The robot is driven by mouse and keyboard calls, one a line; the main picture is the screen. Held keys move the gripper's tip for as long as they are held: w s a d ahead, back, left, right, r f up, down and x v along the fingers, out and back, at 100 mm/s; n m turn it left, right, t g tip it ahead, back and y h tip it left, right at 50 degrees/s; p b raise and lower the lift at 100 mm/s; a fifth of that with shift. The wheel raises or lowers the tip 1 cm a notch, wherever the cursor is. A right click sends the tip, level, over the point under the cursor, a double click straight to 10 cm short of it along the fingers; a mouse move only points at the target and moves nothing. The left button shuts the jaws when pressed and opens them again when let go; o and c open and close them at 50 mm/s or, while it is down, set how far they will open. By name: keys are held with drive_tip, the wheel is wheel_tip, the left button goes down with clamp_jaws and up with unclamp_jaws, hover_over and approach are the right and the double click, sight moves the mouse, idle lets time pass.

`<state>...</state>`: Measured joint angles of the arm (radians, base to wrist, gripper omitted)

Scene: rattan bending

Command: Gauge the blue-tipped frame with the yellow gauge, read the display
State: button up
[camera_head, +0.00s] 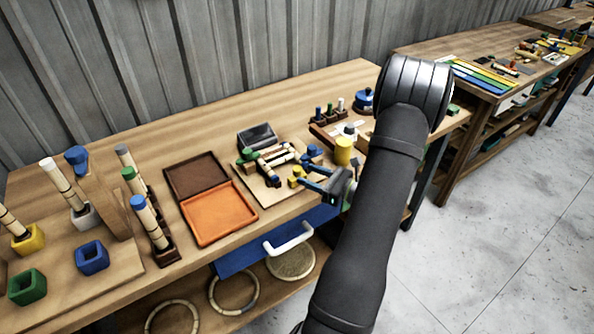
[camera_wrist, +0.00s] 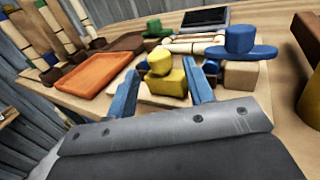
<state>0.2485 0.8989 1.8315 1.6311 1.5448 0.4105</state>
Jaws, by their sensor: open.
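My gripper (camera_head: 304,176) is open over the wooden board on the bench, its two blue fingers pointing at the yellow gauge (camera_head: 296,178). Pale rattan pieces (camera_head: 282,157) lie on the board just beyond, also in the wrist view (camera_wrist: 194,43). Blue ends show near them, but which piece is the blue-tipped frame is unclear. A dark display (camera_head: 257,136) stands behind; its screen (camera_wrist: 206,18) shows no readable figure.
A blue knob (camera_wrist: 239,42) on a wooden block stands close right of the fingers. A yellow cylinder (camera_head: 343,151) is near my wrist. An orange tray (camera_head: 219,213) lies left of the board. Upright rattan poles and colored sockets fill the far left.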

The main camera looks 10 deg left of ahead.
sight(302, 173)
drive_tip(key=x, duration=0.5)
drive_tip(key=shift+d, duration=0.1)
